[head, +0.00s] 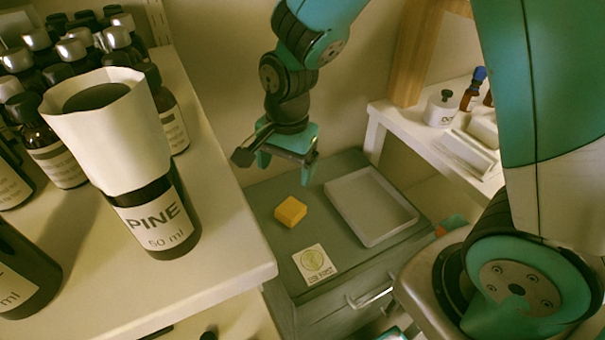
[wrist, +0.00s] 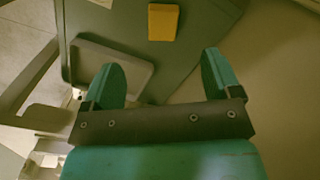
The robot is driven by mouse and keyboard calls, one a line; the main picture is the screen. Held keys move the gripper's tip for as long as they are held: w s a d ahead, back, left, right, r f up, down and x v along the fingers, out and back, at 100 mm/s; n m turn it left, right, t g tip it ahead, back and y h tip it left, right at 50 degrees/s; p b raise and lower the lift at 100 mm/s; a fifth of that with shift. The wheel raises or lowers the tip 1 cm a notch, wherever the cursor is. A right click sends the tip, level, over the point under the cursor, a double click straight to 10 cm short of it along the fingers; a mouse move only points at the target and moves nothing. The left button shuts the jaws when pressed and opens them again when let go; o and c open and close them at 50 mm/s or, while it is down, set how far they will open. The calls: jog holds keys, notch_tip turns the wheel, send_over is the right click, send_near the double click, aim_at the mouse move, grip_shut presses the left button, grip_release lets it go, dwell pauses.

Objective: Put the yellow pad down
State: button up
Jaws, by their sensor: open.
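The yellow pad (head: 291,211) lies flat on the grey-green cabinet top (head: 262,200), left of a pale shallow tray. It also shows in the wrist view (wrist: 163,22), beyond my fingertips and apart from them. My gripper (head: 286,168) is above the cabinet top, higher than the pad. In the wrist view its two teal fingers (wrist: 162,72) are spread wide with nothing between them.
The pale tray (head: 405,222) and a square printed card (head: 315,264) lie on the cabinet top. A shelf at left holds many dark bottles, with a paper-collared PINE bottle (head: 157,222) near its edge. A white shelf (head: 415,139) with small items stands at right.

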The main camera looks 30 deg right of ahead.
jog(key=s+a+r+n+y, duration=0.3)
jog(key=s+r+n, duration=1.1)
jog(key=s+n, duration=0.2)
jog(key=shift+s+a+n, duration=0.2)
jog(key=shift+s+n, duration=0.2)
jog(key=shift+n, duration=0.5)
jog(key=shift+r, duration=0.1)
notch_tip(320, 180, up, 12)
jog(key=p, duration=1.1)
jog(key=shift+p, duration=0.4)
